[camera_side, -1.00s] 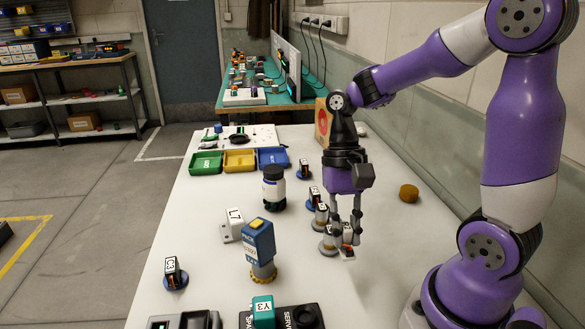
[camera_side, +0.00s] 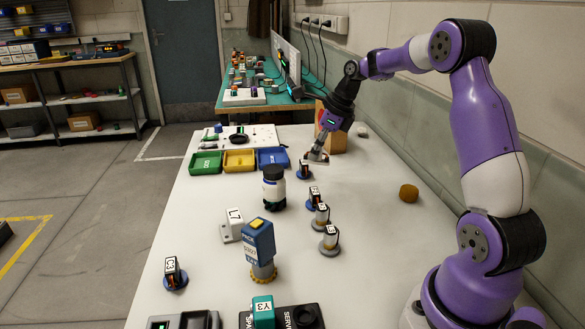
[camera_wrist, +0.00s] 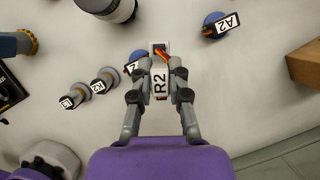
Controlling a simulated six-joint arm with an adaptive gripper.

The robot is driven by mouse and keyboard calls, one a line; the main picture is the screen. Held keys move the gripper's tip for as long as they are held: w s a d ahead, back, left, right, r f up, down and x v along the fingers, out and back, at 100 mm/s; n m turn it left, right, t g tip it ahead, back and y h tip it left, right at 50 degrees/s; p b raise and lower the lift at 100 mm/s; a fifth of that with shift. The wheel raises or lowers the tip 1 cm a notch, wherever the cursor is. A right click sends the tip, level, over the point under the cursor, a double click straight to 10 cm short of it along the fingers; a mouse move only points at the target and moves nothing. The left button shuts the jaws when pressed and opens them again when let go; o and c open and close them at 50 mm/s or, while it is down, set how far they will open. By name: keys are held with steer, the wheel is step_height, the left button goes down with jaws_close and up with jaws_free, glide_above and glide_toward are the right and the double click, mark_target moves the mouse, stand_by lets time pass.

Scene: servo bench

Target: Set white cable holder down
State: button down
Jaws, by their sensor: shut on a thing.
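The white cable holder (camera_wrist: 159,80), marked R2 with an orange cable end at its top, is held between both fingers of my gripper (camera_wrist: 160,72) in the wrist view. In the side view my gripper (camera_side: 318,151) is tilted at the far right part of the white table, in front of a cardboard box. The holder shows there only as a small pale shape (camera_side: 317,157) at the fingertips. I cannot tell whether it touches the table.
A labelled piece on a blue base (camera_side: 304,170) stands just below the gripper. Several similar pieces (camera_side: 329,241) run toward the front. The table's right side is mostly clear.

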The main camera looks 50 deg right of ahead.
steer(key=d+f, duration=0.2)
steer(key=d, duration=0.1)
steer(key=s+d+f, duration=0.1)
steer(key=d+f, duration=0.1)
steer(key=d, duration=0.1)
steer(key=d+f, duration=0.1)
steer(key=d, duration=0.2)
steer(key=shift+s+d+f, duration=0.2)
steer(key=shift+f, duration=2.2)
steer(key=shift+f, duration=0.15)
steer(key=c, duration=0.9)
jaws_free()
steer(key=shift+o, duration=0.2)
